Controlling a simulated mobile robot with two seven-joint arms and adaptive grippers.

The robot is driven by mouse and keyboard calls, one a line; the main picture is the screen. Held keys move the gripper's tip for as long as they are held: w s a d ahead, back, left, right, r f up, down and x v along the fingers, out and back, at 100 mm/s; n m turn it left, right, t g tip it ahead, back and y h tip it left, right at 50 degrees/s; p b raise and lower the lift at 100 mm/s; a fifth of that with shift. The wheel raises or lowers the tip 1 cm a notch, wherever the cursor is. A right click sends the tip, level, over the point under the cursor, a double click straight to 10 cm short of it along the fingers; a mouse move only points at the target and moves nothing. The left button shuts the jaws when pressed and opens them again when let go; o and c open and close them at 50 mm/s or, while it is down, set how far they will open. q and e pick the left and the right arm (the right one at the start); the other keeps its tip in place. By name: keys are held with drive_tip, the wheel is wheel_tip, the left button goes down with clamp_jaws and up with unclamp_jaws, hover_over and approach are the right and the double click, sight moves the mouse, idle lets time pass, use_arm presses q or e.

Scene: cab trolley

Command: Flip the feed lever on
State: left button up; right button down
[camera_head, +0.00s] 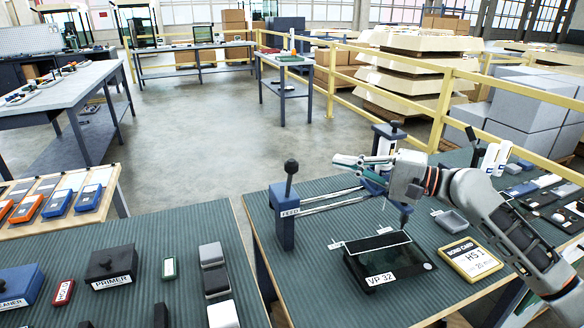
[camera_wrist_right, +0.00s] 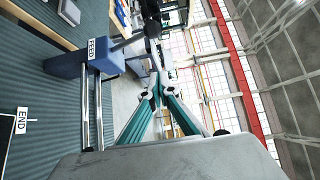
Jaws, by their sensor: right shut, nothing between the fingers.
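The feed lever (camera_head: 290,168) is a dark stick with a black ball knob. It stands roughly upright on a blue block (camera_head: 285,218) labelled FEED, at the left end of two metal rails on the right-hand table. In the right wrist view the view is turned sideways; the blue block (camera_wrist_right: 75,64) is at upper left and the black knob (camera_wrist_right: 152,28) at top centre. My right gripper (camera_head: 338,162) has teal fingers, shut and empty, pointing left toward the lever, above the rails. A gap shows between fingertips and lever in the head view. My left gripper is not in view.
A dark tray marked VP 32 (camera_head: 375,278) and a yellow-edged bond card (camera_head: 470,260) lie in front of the rails. A blue end post (camera_head: 388,140) stands behind my right gripper. The left table holds a primer box (camera_head: 111,264) and small blocks.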

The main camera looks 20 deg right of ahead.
sight(290, 183)
idle(0.3)
drive_tip(key=p+x, duration=0.2)
drive_tip(key=x, duration=0.8)
drive_tip(key=shift+s+a+p, duration=0.15)
drive_tip(key=shift+s+a, duration=0.1)
drive_tip(key=shift+s, duration=0.35)
drive_tip(key=shift+s+a+p, duration=0.1)
drive_tip(key=shift+s+a, duration=0.2)
drive_tip(key=shift+s, duration=0.3)
drive_tip(key=shift+s+a+p, duration=0.15)
drive_tip(key=shift+s+a, duration=0.1)
drive_tip(key=shift+s, duration=0.4)
drive_tip(key=shift+f, duration=0.1)
